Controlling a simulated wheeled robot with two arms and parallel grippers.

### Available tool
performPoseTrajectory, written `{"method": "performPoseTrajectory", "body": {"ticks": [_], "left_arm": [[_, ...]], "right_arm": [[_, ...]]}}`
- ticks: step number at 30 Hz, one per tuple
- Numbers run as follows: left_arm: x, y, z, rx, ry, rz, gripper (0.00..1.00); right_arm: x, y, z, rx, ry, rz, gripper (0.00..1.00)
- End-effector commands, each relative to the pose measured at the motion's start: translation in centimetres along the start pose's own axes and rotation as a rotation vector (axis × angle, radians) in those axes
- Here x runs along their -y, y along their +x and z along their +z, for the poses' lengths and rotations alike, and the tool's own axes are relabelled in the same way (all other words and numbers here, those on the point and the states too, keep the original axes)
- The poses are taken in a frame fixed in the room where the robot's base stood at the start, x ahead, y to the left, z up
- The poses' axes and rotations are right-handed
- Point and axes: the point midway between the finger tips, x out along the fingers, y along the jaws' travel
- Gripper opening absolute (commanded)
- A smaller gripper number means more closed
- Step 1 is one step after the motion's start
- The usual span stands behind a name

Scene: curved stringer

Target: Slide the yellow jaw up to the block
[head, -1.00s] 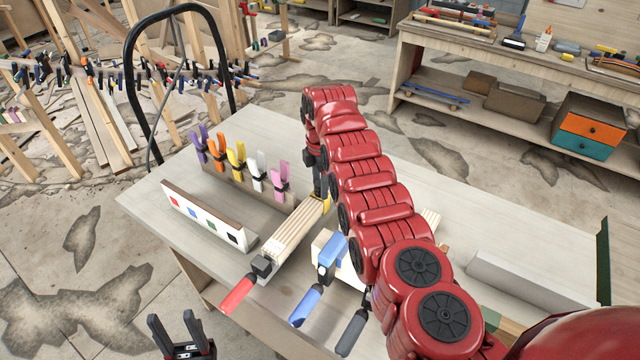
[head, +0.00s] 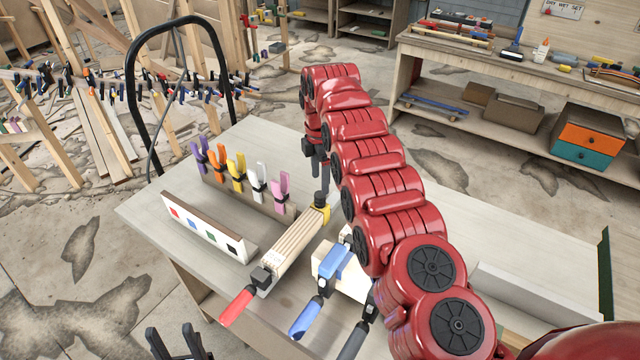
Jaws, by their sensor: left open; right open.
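The yellow jaw (head: 322,212) sits at the far end of a bar clamp with a red handle (head: 237,307), at the end of a pale stack of wood strips (head: 294,244). I cannot tell whether the jaw touches the wood. A pale block (head: 326,259) lies to the right, partly behind a blue clamp (head: 338,262). My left gripper (head: 178,340) is open and empty at the bottom edge, cut off by the frame.
A row of coloured spring clamps (head: 238,173) stands behind a white board with coloured squares (head: 206,230). A dark clamp handle (head: 354,341) lies right of the blue one. My red arm covers the table's middle. The left table corner (head: 150,205) is bare.

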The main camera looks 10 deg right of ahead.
Motion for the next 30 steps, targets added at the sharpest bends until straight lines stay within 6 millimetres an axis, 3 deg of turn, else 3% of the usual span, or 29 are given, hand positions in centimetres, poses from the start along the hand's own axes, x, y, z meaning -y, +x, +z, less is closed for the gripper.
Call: {"method": "performPoseTrajectory", "body": {"ticks": [1,9,15,30], "left_arm": [[0.1,2.2,-0.4,-0.002,0.000,0.000,0.50],[0.4,7.4,-1.3,-0.002,0.000,0.000,0.50],[0.5,10.3,-1.8,-0.002,0.000,0.000,0.50],[0.5,10.6,-1.8,-0.001,0.000,0.000,0.50]], "right_arm": [[-0.1,-2.1,0.0,0.000,0.000,0.002,0.68],[0.0,-7.6,0.0,0.001,0.000,0.002,0.68],[0.0,-10.4,-0.1,0.001,-0.001,0.002,0.68],[-0.1,-10.8,-0.1,0.001,-0.001,0.003,0.68]]}}
